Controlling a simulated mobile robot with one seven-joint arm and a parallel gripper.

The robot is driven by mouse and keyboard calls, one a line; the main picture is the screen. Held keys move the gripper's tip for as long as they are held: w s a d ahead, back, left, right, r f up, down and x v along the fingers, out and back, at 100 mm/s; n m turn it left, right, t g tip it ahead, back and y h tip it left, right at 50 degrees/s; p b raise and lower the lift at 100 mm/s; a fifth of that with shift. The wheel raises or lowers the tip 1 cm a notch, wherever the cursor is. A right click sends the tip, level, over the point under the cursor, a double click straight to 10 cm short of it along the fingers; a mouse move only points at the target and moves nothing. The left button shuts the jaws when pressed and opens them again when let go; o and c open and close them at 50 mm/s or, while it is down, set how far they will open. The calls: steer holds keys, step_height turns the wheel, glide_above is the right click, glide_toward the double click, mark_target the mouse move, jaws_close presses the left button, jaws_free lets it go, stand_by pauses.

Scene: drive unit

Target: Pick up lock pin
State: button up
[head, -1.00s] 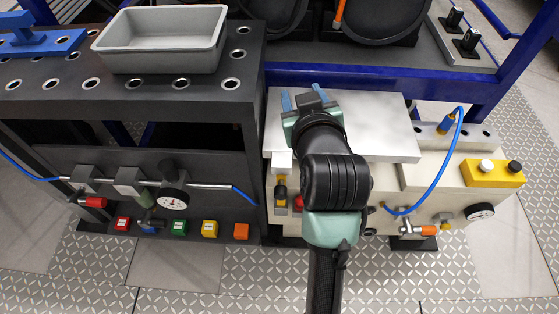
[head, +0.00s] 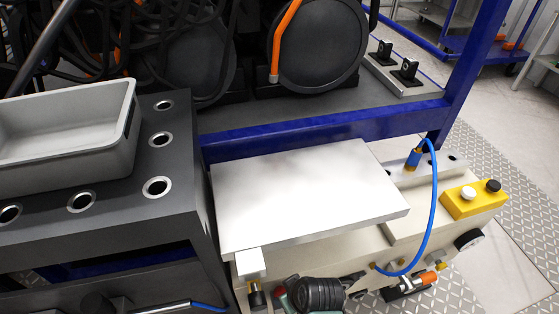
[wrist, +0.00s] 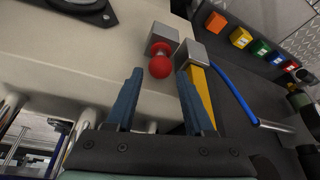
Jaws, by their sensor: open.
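In the wrist view a red ball-ended knob (wrist: 160,67) sits against a small grey block on a pale panel. It may be the lock pin, but I cannot tell for sure. My gripper (wrist: 161,80) is open, with a blue finger on each side. The knob shows between the fingertips and a little beyond them, with no visible contact. The right finger overlaps a grey-topped yellow fitting (wrist: 199,78) in the picture. In the head view only part of my arm shows at the bottom edge; the fingers and the knob are not seen there.
A blue hose (wrist: 232,92) runs beside the yellow fitting. In the head view a white plate (head: 305,195) covers the bench, with a grey bin (head: 70,140) at left and a yellow button box (head: 473,199) at right.

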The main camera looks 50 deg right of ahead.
steer(key=b+x, duration=0.2)
steer(key=x, duration=0.5)
jaws_close()
